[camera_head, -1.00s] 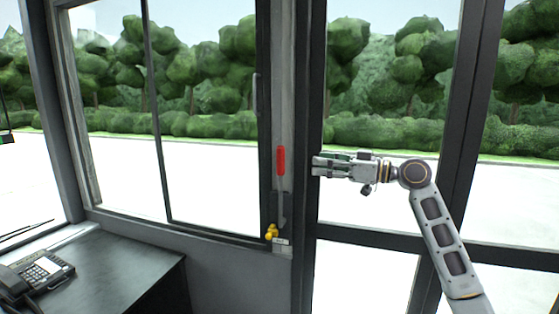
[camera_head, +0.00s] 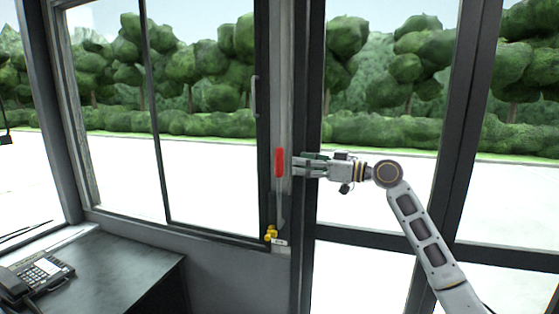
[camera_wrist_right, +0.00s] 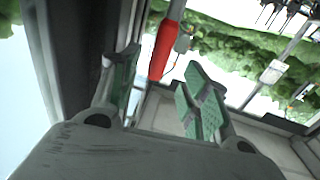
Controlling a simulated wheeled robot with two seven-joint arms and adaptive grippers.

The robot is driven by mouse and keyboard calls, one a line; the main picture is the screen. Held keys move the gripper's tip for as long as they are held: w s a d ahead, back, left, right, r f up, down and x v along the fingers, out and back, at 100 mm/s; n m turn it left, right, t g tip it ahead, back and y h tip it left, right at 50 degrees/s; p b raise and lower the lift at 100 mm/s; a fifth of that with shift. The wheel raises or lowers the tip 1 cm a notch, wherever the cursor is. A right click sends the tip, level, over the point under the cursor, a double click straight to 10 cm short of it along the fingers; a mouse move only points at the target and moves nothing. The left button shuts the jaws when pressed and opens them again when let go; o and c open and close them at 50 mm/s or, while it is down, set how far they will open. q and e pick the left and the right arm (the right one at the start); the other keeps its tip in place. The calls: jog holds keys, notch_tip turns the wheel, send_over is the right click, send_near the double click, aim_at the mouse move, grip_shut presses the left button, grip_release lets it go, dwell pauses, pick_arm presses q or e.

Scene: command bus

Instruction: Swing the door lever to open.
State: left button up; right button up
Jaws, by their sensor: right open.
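The door lever (camera_head: 279,164) has a red grip on a grey shaft and stands upright on the post between the window and the door. A yellow part sits at its base. My right gripper (camera_head: 291,166) is open and level with the red grip, close to its right side in the head view. In the right wrist view the red grip (camera_wrist_right: 165,50) shows beyond the green-padded fingers of my right gripper (camera_wrist_right: 158,85), roughly in line with the gap between them. I cannot tell whether a finger touches it. My left gripper is not in view.
The glass door (camera_head: 380,190) with its dark frame is behind my right arm. A desk (camera_head: 120,270) with a telephone (camera_head: 38,275) is at lower left. A window with a dark frame is left of the lever. Trees show outside.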

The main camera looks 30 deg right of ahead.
aim_at(279, 161)
jog(key=shift+p+x, duration=1.05)
jog(key=shift+x, duration=2.95)
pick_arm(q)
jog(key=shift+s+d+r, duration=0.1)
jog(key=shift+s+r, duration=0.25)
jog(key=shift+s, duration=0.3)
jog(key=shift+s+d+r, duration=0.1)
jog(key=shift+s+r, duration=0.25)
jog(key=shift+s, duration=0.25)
pick_arm(e)
jog(key=shift+w+a, duration=0.1)
jog(key=shift+a, duration=0.05)
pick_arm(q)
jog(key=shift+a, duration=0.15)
pick_arm(e)
grip_shut()
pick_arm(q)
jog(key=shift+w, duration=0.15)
